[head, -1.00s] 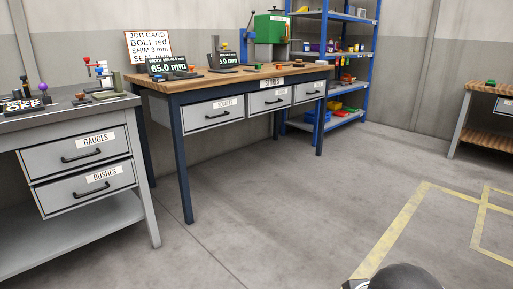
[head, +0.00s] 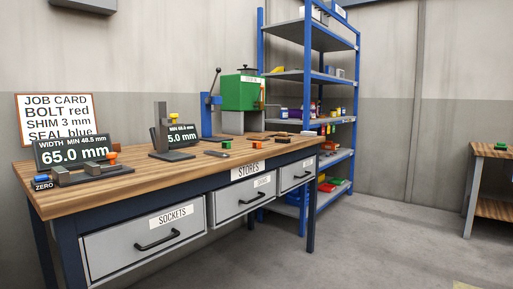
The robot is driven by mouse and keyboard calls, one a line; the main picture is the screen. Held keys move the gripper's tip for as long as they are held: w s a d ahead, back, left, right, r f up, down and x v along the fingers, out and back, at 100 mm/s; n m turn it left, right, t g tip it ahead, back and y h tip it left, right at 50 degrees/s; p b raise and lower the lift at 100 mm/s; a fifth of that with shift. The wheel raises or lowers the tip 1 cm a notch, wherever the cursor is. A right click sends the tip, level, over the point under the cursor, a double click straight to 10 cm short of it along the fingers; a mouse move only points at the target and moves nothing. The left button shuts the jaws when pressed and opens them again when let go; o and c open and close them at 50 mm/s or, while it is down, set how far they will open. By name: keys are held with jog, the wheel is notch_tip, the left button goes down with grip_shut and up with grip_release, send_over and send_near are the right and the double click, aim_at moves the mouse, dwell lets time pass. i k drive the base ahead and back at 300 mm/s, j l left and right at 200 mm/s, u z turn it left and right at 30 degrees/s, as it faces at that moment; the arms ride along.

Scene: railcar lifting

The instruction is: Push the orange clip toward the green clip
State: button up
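A small orange block (head: 257,146), which may be the orange clip, lies on the wooden bench top near its front edge. A small green block (head: 226,145), which may be the green clip, lies a short way to its left, apart from it. Another small greenish piece (head: 283,140) lies to the right of the orange block. They are too small to tell their exact shape. My gripper is not in view.
The wooden bench (head: 190,177) has three drawers. A width gauge (head: 85,174) with an orange knob, a second gauge (head: 172,150) and a green press (head: 241,92) stand on it. A blue shelf rack (head: 357,120) stands behind right. The floor (head: 390,245) at right is clear.

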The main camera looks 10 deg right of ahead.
aim_at(254, 143)
jog(key=i+l+u, duration=0.2)
jog(key=i+l, duration=1.05)
jog(key=i, duration=0.15)
jog(key=i+l+u, duration=0.25)
jog(key=i+l, duration=1.1)
jog(key=l, duration=0.1)
